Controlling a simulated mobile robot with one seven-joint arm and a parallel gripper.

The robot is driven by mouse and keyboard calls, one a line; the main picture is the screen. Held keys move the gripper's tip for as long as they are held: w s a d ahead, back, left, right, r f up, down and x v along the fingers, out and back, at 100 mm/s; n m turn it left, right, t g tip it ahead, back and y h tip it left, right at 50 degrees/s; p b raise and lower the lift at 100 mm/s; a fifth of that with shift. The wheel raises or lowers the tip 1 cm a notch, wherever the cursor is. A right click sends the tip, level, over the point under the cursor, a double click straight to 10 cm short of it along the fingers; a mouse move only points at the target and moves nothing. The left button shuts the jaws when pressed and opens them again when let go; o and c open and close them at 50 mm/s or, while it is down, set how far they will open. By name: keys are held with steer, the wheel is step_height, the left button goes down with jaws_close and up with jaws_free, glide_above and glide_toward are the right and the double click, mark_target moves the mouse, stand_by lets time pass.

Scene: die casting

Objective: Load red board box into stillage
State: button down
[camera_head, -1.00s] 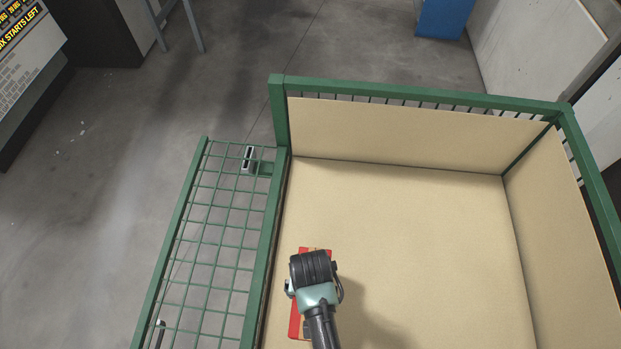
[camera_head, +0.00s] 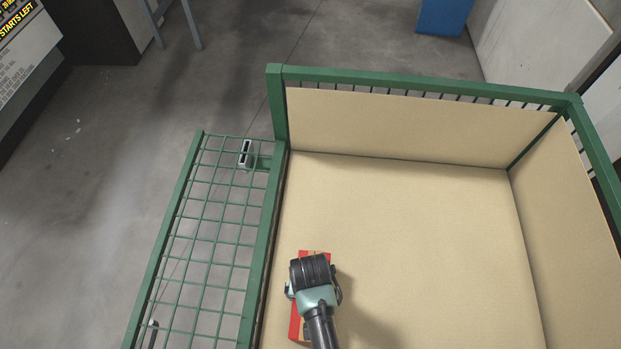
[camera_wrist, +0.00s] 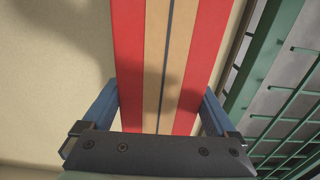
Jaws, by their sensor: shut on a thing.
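The red board box (camera_head: 295,322) is red with a tan band and is mostly hidden under my wrist in the head view. In the wrist view the box (camera_wrist: 130,50) shows red and tan stripes with a dark seam down the middle. My gripper (camera_wrist: 160,105) has its two blue fingers on either side of the box, shut on it. The green stillage (camera_head: 420,83) has a tan board-lined floor and walls. The box is over the stillage floor near its left edge; I cannot tell whether it touches the floor.
The stillage's mesh side panel (camera_head: 205,220) is folded down at the left. The tan floor (camera_head: 420,240) to the right of the box is clear. A blue object (camera_head: 443,16) stands on the concrete beyond the back wall.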

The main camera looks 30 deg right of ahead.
steer(key=shift+f+b, duration=0.35)
steer(key=shift+f, duration=0.1)
stand_by(0.3)
jaws_free()
steer(key=shift+f, duration=0.1)
step_height(320, 180, up, 13)
steer(key=shift+r+p, duration=0.1)
steer(key=shift+p, duration=0.55)
